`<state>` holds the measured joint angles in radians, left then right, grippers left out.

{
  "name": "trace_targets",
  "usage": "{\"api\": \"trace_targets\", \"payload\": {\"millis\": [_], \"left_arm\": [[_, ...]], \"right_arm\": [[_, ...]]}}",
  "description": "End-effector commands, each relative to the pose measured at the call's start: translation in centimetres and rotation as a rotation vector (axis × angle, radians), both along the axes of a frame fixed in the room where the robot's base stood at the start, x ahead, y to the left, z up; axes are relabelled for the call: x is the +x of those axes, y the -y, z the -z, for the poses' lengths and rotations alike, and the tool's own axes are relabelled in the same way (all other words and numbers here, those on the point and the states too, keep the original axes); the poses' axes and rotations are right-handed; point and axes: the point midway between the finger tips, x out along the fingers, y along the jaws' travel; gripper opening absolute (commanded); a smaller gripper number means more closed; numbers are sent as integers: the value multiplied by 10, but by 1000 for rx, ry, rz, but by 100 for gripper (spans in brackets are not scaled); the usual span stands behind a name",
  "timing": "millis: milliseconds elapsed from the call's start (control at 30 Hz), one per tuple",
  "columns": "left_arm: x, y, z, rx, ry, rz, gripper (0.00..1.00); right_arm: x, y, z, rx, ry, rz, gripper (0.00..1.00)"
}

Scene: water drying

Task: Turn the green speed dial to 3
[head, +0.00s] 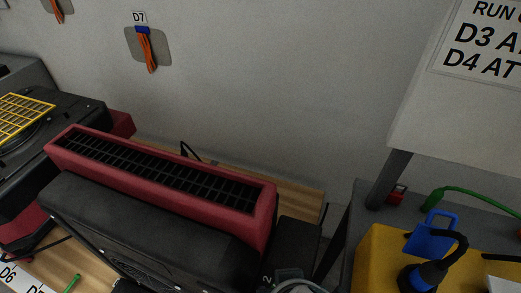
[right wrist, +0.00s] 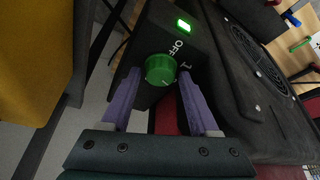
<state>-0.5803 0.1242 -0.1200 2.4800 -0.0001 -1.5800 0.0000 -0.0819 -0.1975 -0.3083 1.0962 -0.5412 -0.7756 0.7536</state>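The green speed dial (right wrist: 160,70) is on the black end panel of a machine in the right wrist view. "OFF" and "1" are printed beside it, and a small green light (right wrist: 183,25) glows above. A 3 cannot be made out, and the dial's setting is unclear. My right gripper (right wrist: 160,78) is open, with one purple finger on each side of the dial and small gaps apparent. The dial is not visible in the head view, where a black machine with a red-framed grille (head: 158,172) stands. My left gripper is not in view.
In the head view, a yellow case (head: 376,265) with a blue padlock (head: 430,238) stands at the right. A machine with a yellow grille (head: 22,115) is at the left. Orange straps (head: 147,50) hang under D7 on the wall. A partly cropped sign (head: 485,40) mentions D3 and D4.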

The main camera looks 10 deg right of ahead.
Motion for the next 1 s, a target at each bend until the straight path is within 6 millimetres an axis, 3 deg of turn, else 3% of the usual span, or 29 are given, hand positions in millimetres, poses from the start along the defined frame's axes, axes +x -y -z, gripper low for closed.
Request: {"api": "trace_targets", "payload": {"millis": [133,433,800,1000], "left_arm": [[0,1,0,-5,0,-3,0],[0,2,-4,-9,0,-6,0],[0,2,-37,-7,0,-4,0],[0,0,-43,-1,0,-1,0]], "right_arm": [[0,0,0,0,-1,-1,77],[-2,-1,-6,0,-1,-1,77],[-27,-5,-68,2,-2,1,77],[-36,-6,-88,0,-1,-1,77]]}}
